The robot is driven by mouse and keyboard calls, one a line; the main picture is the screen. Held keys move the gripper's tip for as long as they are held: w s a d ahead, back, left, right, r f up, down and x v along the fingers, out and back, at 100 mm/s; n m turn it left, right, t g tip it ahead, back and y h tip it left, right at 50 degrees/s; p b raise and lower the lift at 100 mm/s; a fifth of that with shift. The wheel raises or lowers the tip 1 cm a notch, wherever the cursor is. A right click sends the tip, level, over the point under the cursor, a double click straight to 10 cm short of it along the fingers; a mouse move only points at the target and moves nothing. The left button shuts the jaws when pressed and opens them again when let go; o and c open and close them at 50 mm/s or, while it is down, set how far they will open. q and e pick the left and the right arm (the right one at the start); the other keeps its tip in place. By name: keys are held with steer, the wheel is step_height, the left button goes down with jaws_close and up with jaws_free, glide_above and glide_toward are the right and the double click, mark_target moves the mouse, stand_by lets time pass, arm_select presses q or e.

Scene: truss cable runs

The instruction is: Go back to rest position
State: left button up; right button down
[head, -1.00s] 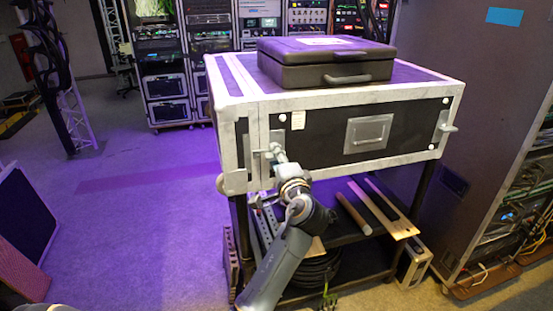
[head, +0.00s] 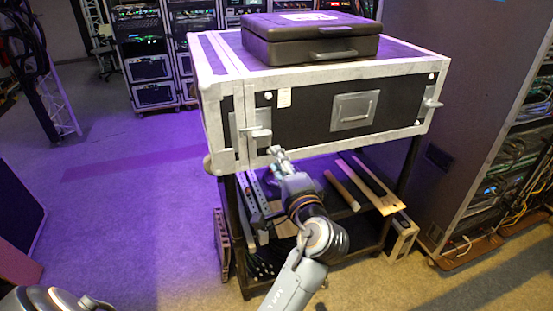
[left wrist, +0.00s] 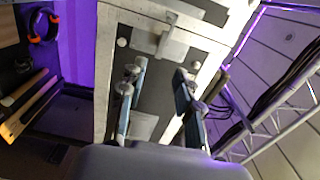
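A black flight case (head: 300,116) with pale metal edges sits on a dark shelf cart. A latch (head: 257,132) shows at the left of its front and another latch (head: 431,104) at the right. My right gripper is in neither view.
A dark hard case (head: 310,38) lies on top of the flight case. The cart's lower shelf holds a wooden rod (head: 342,190) and boards (head: 378,187). A tall rack (head: 460,120) stands close at right. Open floor (head: 120,200) lies to the left.

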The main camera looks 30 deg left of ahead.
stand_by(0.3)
arm_select(q)
steer(key=w+d+f+m+h, duration=0.1)
steer(key=d+f+h, duration=0.15)
steer(key=f, duration=0.75)
steer(key=w+d+f+m+h, duration=0.1)
steer(key=d+f+m+h, duration=0.15)
steer(key=f, duration=0.75)
steer(key=w+d+f+m+h, duration=0.1)
steer(key=d+f+h, duration=0.15)
steer(key=f, duration=0.75)
steer(key=s+d+f+g+h, duration=0.1)
steer(key=s+f+g+h, duration=0.3)
steer(key=f, duration=0.8)
steer(key=s+f+n+g+h, duration=0.1)
steer(key=s+f+n+g, duration=0.15)
steer(key=s+f, duration=1.1)
steer(key=s+f+n+g+h, duration=0.15)
steer(key=s+f+n, duration=0.25)
steer(key=s+f, duration=0.95)
steer(key=s+a+n+g, duration=0.1)
steer(key=s, duration=0.7)
steer(key=s+a+f+n+g, duration=0.1)
steer(key=s+a+n, duration=0.1)
steer(key=s, duration=0.7)
steer(key=shift+a+f+n+g, duration=0.25)
steer(key=shift+n+g, duration=0.05)
